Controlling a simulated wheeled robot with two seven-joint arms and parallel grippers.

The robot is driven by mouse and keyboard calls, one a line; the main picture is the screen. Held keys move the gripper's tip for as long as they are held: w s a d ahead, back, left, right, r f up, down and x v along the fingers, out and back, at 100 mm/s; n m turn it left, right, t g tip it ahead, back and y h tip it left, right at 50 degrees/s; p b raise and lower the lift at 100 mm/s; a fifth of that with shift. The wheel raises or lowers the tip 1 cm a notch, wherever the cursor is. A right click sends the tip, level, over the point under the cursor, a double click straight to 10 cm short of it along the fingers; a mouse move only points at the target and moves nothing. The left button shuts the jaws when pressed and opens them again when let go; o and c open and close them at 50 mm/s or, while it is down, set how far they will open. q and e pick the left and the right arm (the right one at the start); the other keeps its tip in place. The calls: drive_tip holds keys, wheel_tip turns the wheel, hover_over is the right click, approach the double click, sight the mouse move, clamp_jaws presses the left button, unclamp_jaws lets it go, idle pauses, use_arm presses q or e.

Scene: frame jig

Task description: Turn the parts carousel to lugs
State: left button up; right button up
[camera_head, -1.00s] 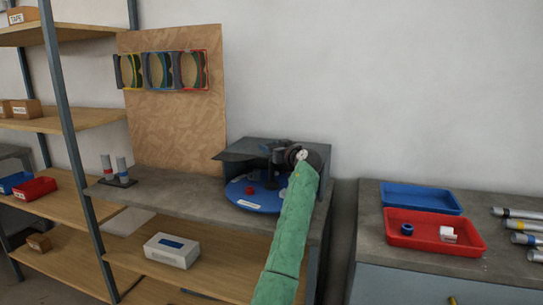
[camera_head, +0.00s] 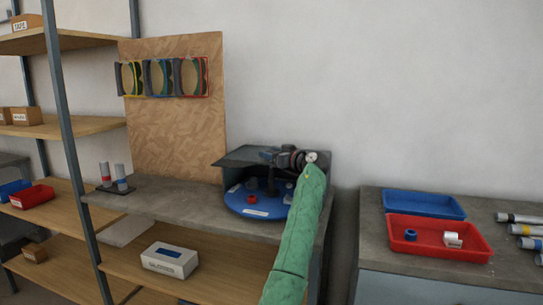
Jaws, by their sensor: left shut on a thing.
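The parts carousel (camera_head: 240,207) is a blue round disc on the grey bench, partly under a grey hood. A small red part (camera_head: 252,199), some grey parts and a white label (camera_head: 256,213) show on the disc. My left gripper (camera_head: 268,157) reaches in from the right over the back of the disc, just under the hood's front edge. It is shut on part of the carousel; its fingertips are small and dark, so the exact hold is unclear. My green-sleeved arm hides the disc's right side. My right gripper is not in view.
The hood (camera_head: 240,156) overhangs the disc closely. Two grey cylinders (camera_head: 121,172) stand on a dark base at the bench's left. A shelf rack is at left. The right bench holds a red tray (camera_head: 480,250), a blue tray (camera_head: 425,198) and several tubes.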

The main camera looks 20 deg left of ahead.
use_arm(q)
drive_tip(key=shift+r, duration=0.3)
drive_tip(key=o, duration=1.4)
drive_tip(key=shift+d, duration=0.1)
drive_tip(key=shift+c, duration=0.2)
drive_tip(key=shift+f, duration=0.15)
drive_tip(key=shift+f, duration=0.1)
drive_tip(key=b+v, duration=0.1)
drive_tip(key=v, duration=0.6)
drive_tip(key=shift+s+d, duration=0.15)
drive_tip(key=shift+d, duration=0.2)
